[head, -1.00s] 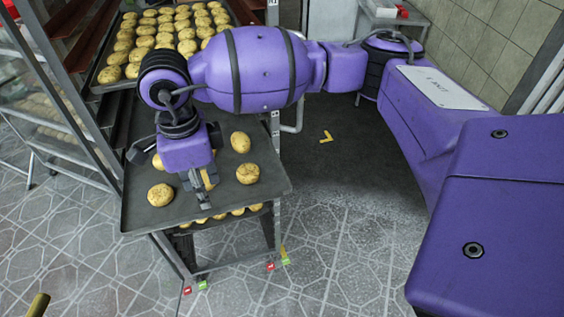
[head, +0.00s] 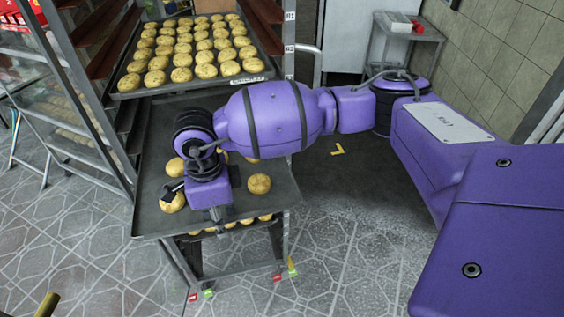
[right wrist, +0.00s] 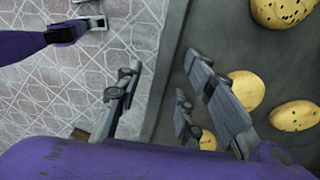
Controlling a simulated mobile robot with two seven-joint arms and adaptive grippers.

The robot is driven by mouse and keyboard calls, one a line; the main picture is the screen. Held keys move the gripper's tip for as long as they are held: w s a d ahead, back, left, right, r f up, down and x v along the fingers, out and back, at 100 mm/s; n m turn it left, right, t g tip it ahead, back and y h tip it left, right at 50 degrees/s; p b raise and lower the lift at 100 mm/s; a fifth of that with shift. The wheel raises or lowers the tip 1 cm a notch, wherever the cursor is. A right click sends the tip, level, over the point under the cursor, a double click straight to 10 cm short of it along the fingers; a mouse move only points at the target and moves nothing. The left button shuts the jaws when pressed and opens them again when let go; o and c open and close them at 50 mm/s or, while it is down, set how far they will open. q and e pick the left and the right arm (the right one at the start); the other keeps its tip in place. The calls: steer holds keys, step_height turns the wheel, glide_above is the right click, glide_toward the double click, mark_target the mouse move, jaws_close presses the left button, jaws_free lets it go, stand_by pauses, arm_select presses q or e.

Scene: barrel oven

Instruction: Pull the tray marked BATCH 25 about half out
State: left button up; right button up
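A dark tray (head: 151,215) with a few round buns sticks out of the rack below a fuller tray. The upper tray (head: 130,93) has a small white label (head: 248,80) on its front edge, too small to read. I see no readable BATCH 25 mark. My right gripper (head: 217,222) is at the lower tray's front edge, its fingers mostly hidden in the head view. In the right wrist view it (right wrist: 168,95) is open, one finger over the floor, the other over the tray. Contact cannot be told.
The metal rack (head: 82,85) stands at the left, with more buns (head: 250,219) on a level below the lower tray. A grey side table (head: 410,35) stands at the back right. Tiled floor (head: 330,270) in front of the rack is clear.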

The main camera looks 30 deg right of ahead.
steer(key=shift+f, duration=0.1)
jaws_close()
stand_by(0.4)
arm_select(q)
steer(key=shift+s+a, duration=0.1)
steer(key=shift+s, duration=0.05)
